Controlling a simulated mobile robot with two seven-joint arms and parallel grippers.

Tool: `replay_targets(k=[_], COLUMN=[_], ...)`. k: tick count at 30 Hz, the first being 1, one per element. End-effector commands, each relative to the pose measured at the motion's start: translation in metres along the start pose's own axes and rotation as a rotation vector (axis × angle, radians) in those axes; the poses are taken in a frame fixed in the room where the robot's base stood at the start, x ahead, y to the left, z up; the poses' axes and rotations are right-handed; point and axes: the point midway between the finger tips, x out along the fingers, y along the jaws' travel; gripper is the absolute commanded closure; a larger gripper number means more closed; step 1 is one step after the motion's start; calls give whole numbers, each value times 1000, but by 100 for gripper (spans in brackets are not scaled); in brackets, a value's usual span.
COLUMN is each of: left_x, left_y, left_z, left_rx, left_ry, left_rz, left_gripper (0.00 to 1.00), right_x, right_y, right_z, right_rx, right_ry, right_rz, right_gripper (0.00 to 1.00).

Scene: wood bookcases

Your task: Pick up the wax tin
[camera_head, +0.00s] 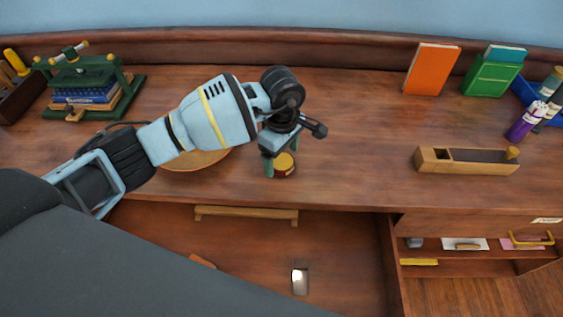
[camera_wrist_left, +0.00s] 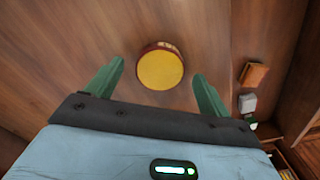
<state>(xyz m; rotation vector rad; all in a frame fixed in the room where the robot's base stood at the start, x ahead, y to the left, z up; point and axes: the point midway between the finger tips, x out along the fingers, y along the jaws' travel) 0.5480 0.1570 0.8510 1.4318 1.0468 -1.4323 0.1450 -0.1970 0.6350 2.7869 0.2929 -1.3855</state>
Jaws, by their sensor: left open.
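The wax tin (camera_head: 284,164) is a small round tin with a yellow lid and dark red side. It stands on the wooden worktop near its front edge. In the left wrist view the tin (camera_wrist_left: 160,68) lies just beyond and between the two green fingertips. My left gripper (camera_head: 281,168) is open, pointing down at the tin, with a finger on either side in the head view. It also shows in the left wrist view (camera_wrist_left: 157,80), with space between each finger and the tin. My right gripper is not in view.
A round wooden board (camera_head: 196,160) lies under my left arm. A wooden plane (camera_head: 466,160) lies to the right. A green press (camera_head: 88,80) stands at the back left; orange (camera_head: 431,69) and green (camera_head: 491,76) books stand at the back right. The worktop between is clear.

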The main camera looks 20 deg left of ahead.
Motion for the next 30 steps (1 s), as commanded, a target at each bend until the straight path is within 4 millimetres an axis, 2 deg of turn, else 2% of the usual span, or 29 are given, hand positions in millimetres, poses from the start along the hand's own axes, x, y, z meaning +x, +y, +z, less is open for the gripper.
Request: replay_targets(k=[3, 11, 24, 30], left_x=[11, 12, 12, 11], left_y=[0, 0, 0, 0], left_z=[0, 0, 0, 0], left_rx=[0, 1, 1, 1], left_ry=[0, 0, 0, 0], left_rz=[-1, 0, 1, 1], left_gripper=[19, 19, 76, 76], right_x=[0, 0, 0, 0], right_y=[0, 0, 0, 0], right_z=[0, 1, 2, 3], right_rx=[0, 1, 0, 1], right_ry=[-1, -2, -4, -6], right_rz=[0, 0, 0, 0], right_gripper=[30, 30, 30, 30])
